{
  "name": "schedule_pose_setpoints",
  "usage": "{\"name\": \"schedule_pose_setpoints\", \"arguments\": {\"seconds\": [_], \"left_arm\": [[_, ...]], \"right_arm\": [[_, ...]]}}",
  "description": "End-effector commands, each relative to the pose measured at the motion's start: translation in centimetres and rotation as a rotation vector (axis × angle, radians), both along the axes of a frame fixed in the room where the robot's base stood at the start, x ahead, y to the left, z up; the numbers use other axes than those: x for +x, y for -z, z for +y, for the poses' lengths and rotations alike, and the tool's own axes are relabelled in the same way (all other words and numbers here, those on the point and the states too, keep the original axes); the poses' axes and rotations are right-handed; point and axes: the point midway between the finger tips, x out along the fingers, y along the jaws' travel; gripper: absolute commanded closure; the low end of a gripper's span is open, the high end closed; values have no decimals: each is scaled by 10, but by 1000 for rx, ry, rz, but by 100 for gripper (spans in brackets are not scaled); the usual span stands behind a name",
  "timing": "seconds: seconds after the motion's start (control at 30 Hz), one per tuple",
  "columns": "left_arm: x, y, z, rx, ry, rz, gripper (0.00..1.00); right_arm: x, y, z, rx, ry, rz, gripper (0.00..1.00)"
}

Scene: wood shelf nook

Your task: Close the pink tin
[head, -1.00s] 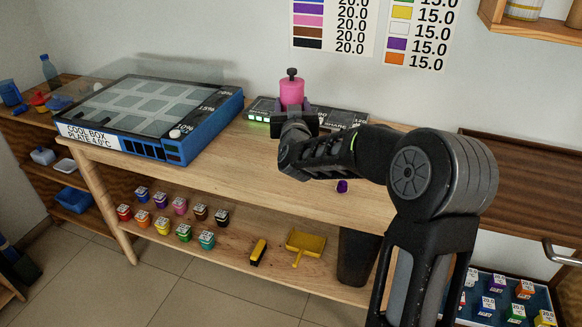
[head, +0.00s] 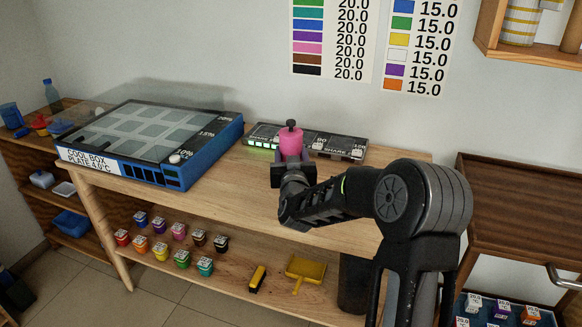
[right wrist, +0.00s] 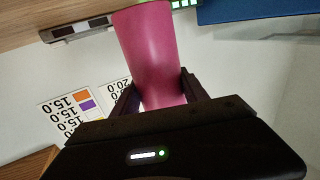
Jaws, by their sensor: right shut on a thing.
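The pink tin (head: 291,145) is upright near the back of the wooden table, with a dark knob on its top. My right gripper (head: 291,165) is shut around the tin from the front. In the right wrist view the smooth pink side of the tin (right wrist: 150,50) shows between the two dark fingers. The top with its knob does not show there. I cannot tell whether the tin's base touches anything. My left gripper is not in view.
A black panel device (head: 335,146) with green lights lies directly behind the tin. A blue cool box (head: 165,170) stands to the left. Several small coloured jars (head: 180,231), a yellow dustpan (head: 305,268) and a brush (head: 258,277) lie on the lower shelf (head: 215,285). The table's front middle is clear.

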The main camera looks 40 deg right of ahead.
Motion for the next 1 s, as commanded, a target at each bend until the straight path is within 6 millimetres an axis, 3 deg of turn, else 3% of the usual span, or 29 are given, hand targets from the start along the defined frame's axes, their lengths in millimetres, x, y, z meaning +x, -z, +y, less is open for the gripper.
{"name": "schedule_pose_setpoints", "arguments": {"seconds": [0.23, 0.5, 0.93, 0.97, 1.0], "left_arm": [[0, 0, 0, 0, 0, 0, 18], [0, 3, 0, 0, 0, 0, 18], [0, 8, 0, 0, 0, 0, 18], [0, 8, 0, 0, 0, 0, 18], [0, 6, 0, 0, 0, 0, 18]], "right_arm": [[0, 2, 0, -1, 0, 1, 100], [0, 34, 0, 0, 0, 1, 100], [0, 40, 0, -1, -1, -2, 100], [0, 40, 0, -1, -1, -1, 48], [0, 39, 0, -1, -1, -1, 44]]}}
